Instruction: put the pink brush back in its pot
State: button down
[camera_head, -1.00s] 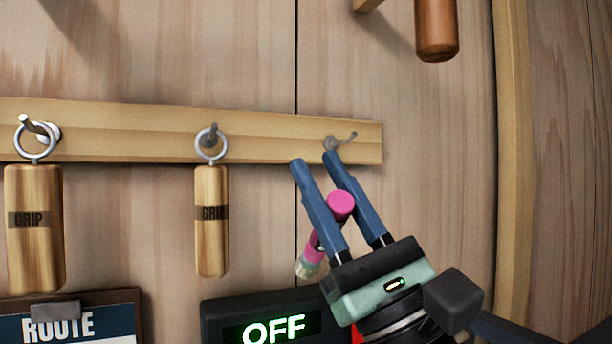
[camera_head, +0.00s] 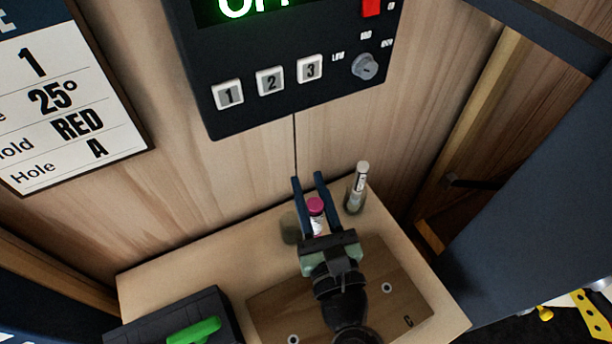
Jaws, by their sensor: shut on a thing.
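The pink brush (camera_head: 316,205) shows as a round pink end with a paler part below it. It is between the two blue fingers of my gripper (camera_head: 309,180), which is shut on it above the wooden shelf. The brush's lower end is hidden by my gripper. A dull grey-brown round thing, perhaps a pot (camera_head: 289,228), stands just left of the fingers and is partly hidden by them. I cannot tell whether the brush touches it. A white-topped upright thing (camera_head: 357,185) stands to the right of the fingers, near the shelf's back edge.
The wooden shelf (camera_head: 190,268) has free room at its left. A dark box with a green handle (camera_head: 192,332) is at the front left. A darker wooden board (camera_head: 395,285) lies under my arm. The control panel (camera_head: 300,85) and route board (camera_head: 75,95) are on the wall above.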

jog(key=w+a+f, duration=0.2)
jog(key=w+a, duration=0.2)
jog(key=w, duration=0.5)
notch_tip(320, 180, down, 9)
jog(key=b, duration=0.9)
jog(key=shift+s+f, duration=0.15)
jog(key=shift+d, duration=0.1)
jog(key=c, duration=0.6)
grip_release()
jog(key=shift+o, duration=0.2)
jog(key=s+d+b, duration=0.2)
jog(key=s+b, duration=0.1)
jog(key=s, duration=0.9)
jog(key=shift+s+f, duration=0.25)
jog(key=shift+s, duration=0.15)
